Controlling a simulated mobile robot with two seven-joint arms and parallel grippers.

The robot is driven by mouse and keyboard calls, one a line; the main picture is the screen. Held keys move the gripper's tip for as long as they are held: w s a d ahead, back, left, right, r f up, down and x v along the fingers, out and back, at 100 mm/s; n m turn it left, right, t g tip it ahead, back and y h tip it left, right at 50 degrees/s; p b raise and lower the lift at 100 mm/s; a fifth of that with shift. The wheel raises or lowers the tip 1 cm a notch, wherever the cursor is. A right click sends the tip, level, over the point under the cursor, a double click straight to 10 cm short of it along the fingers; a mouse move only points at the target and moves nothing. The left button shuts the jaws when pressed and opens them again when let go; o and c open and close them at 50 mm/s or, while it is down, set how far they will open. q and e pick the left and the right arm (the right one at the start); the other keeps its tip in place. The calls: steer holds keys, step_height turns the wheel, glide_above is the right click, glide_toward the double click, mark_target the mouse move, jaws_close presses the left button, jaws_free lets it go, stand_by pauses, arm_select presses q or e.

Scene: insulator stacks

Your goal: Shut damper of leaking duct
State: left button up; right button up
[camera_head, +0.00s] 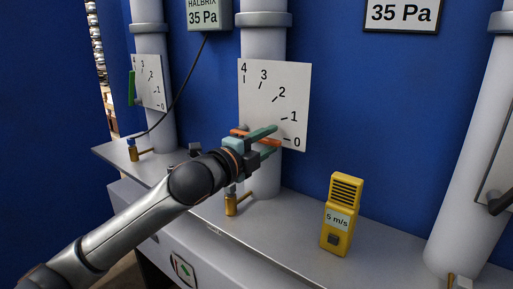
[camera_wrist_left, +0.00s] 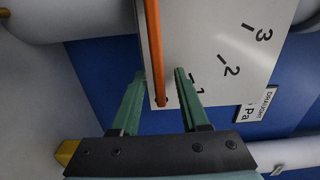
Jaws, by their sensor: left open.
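The middle white duct (camera_head: 263,49) carries a white scale plate (camera_head: 290,87) marked 0 to 4. Its orange damper handle (camera_head: 239,132) lies nearly level, its tip end close to the 0 mark. My left gripper (camera_head: 268,143) is open at this handle, with its green fingers above and below it. In the left wrist view the orange handle (camera_wrist_left: 155,48) runs between the two open fingers (camera_wrist_left: 160,92), with gaps on both sides. The left duct (camera_head: 148,12) has a similar plate (camera_head: 149,82) and a green handle (camera_head: 132,88) standing upright. My right gripper is out of view.
A yellow meter reading 5 m/s (camera_head: 341,215) stands on the grey bench (camera_head: 290,223). Brass fittings (camera_head: 231,204) stand by the ducts. A grey box reading 35 Pa (camera_head: 207,14) and a 35 Pa sign (camera_head: 402,13) are above. A third duct (camera_head: 470,190) stands right.

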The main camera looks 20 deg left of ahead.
arm_select(q)
steer(key=b+v, duration=0.1)
steer(key=v, duration=1.1)
steer(key=shift+s+b, duration=0.15)
steer(key=shift+b, duration=0.25)
steer(key=s+d+f+n+g+y, duration=0.1)
steer(key=s+f+n+g+y, duration=0.3)
steer(key=f, duration=0.7)
steer(key=s+f+n+g+h, duration=0.1)
steer(key=f+n, duration=0.5)
steer(key=f, duration=0.6)
steer(key=s+a+f+n+g+y, duration=0.3)
steer(key=s+f+n+g, duration=0.6)
steer(key=s+f, duration=1.05)
steer(key=w+d+f+t+h+p, duration=0.2)
steer(key=w+d+f+t+p, duration=0.1)
steer(key=f+t, duration=0.3)
steer(key=shift+d+f+n+p, duration=0.2)
steer(key=shift+d+n+p, duration=0.2)
steer(key=shift+d+p, duration=0.35)
